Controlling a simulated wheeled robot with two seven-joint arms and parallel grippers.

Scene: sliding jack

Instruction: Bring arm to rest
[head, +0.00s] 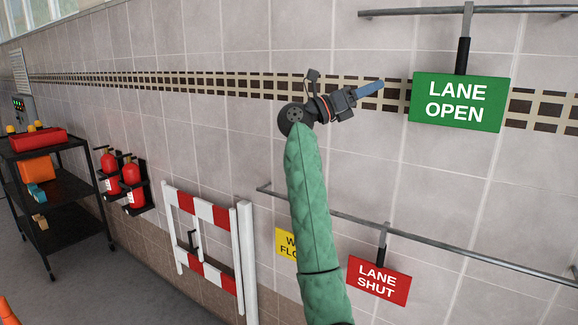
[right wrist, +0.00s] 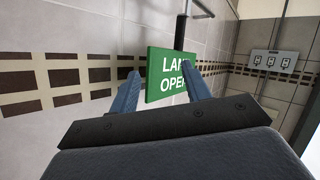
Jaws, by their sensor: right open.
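My right arm in its green sleeve rises through the middle of the head view. My right gripper (head: 370,89) is at its end, pointing right, to the left of the green LANE OPEN sign (head: 458,103) and apart from it in that view. In the right wrist view my right gripper (right wrist: 163,95) shows two blue fingers spread apart, with nothing held between them. The LANE OPEN sign (right wrist: 171,73) shows beyond the fingers and is partly covered by the right one. My left gripper is not in view.
The LANE OPEN sign hangs from an upper rail (head: 420,12). A red LANE SHUT sign (head: 377,281) hangs from a lower rail (head: 455,248). A yellow sign (head: 287,243) is partly behind my arm. A red-white barrier (head: 205,212), fire extinguishers (head: 133,184) and a black cart (head: 65,187) stand left.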

